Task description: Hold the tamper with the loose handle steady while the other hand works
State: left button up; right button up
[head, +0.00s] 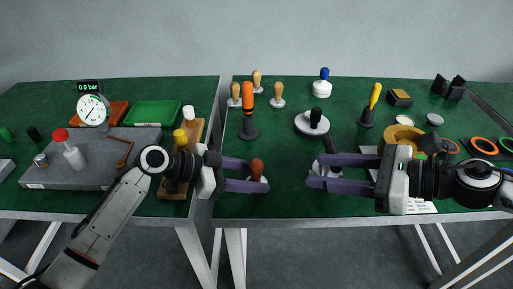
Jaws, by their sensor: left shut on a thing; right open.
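A tamper with a rounded reddish-brown handle (257,167) is at the front edge of the right-hand green table. My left gripper (258,177) is shut on it, with its purple fingers either side of the handle. The tamper's lower part is mostly hidden by the fingers. I cannot tell whether the handle sits loose. My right gripper (318,171) is open to the right of it, with its fingers pointing left and a clear gap to the tamper.
Several wooden-handled tampers (278,91) and an orange-handled tool (248,109) stand behind. A round metal piece with a black knob (315,116) lies behind my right gripper. A grey box (60,175) and a gauge (92,109) are on the left table.

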pick_arm(q)
jog(key=shift+a+f, duration=0.1)
jog(key=shift+f, duration=0.1)
jog(key=o, duration=0.8)
jog(key=shift+o, duration=0.3)
jog(key=shift+r, duration=0.1)
